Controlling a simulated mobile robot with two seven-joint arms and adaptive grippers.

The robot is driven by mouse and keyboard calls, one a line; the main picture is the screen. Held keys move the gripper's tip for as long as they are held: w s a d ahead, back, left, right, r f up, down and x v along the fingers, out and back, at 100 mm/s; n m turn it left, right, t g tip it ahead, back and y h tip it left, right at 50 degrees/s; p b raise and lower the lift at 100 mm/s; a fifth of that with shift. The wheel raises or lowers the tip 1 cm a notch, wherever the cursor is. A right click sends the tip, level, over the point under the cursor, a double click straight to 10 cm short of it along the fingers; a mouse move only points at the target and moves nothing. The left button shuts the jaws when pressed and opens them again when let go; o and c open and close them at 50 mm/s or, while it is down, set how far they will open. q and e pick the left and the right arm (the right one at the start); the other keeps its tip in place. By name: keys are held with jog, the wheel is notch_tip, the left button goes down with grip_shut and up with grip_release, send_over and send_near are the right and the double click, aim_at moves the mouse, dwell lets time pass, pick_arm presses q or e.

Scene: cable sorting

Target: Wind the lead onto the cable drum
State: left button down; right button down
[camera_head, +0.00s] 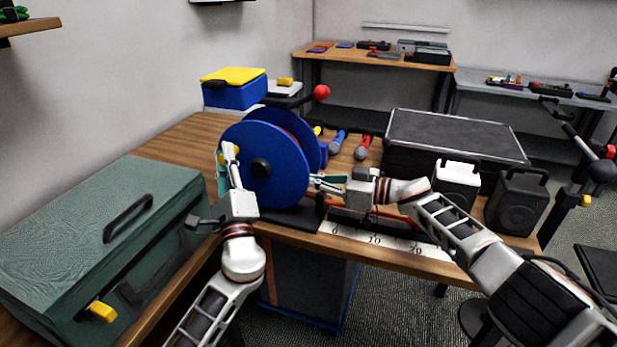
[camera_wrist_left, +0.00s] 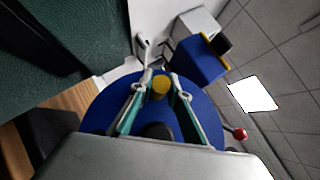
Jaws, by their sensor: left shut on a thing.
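The cable drum (camera_head: 285,178) is a large blue reel standing upright on a dark base at the table's front edge. My left gripper (camera_head: 229,152) is at the left side of its near flange, shut on a yellow knob (camera_wrist_left: 160,84) that shows between its fingers in the left wrist view. The drum's blue flange (camera_wrist_left: 98,112) lies behind those fingers. My right gripper (camera_head: 318,183) is just right of the drum, its teal fingertips pointing at it; whether they hold anything is unclear. An orange-red lead (camera_head: 338,205) runs beneath the right gripper, partly hidden by the arm.
A green case (camera_head: 100,205) stands at left. A blue box with yellow lid (camera_head: 233,93), handheld tools (camera_head: 362,147) and a black flight case (camera_head: 450,133) are behind. A white ruler strip (camera_head: 375,240) lies along the front edge.

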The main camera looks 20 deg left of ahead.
pick_arm(q)
jog(key=shift+f, duration=0.15)
jog(key=c, duration=2)
grip_release()
jog(key=shift+o, duration=0.5)
jog(key=shift+a, duration=0.1)
